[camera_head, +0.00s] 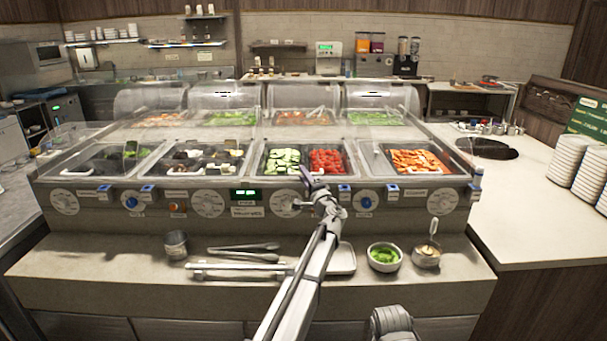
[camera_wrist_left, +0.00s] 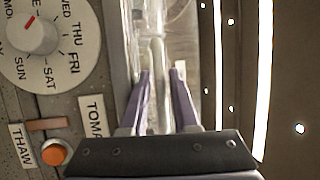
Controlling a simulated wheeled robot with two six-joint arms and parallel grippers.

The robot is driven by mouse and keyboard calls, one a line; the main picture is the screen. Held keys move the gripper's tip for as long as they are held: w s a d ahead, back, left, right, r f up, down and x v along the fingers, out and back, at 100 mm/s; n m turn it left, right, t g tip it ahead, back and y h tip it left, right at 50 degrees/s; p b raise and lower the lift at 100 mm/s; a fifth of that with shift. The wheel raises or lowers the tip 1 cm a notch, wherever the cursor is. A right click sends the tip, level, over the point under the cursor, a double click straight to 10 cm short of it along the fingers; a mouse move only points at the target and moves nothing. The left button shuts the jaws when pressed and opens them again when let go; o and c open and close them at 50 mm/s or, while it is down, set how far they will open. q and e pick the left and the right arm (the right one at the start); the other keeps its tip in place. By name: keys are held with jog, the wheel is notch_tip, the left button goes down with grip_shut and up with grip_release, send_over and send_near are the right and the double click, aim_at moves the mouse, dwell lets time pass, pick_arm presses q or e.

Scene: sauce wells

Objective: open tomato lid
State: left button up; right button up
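The red tomato pieces (camera_head: 327,160) lie in a metal well beside the sliced cucumber (camera_head: 283,160), under clear covering that is hard to make out. My left gripper (camera_head: 308,181) is at the front face of the counter, just below this well. In the left wrist view, its two purple fingers (camera_wrist_left: 162,75) are apart, with a pale upright bar (camera_wrist_left: 157,55) between them. The bar looks like a handle; a gap shows on its right. A label reading "TOMA" (camera_wrist_left: 92,115) is beside the left finger.
The panel holds a day dial (camera_wrist_left: 38,35) and an orange button (camera_wrist_left: 54,152). On the front ledge are a metal cup (camera_head: 176,245), tongs (camera_head: 243,250), a bowl of greens (camera_head: 384,257) and a sauce bowl (camera_head: 426,256). Carrots (camera_head: 418,160) fill the well to the right.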

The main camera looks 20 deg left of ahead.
pick_arm(q)
jog(key=shift+w+a, duration=0.2)
grip_shut()
jog(key=shift+s, duration=0.1)
dwell(1.2)
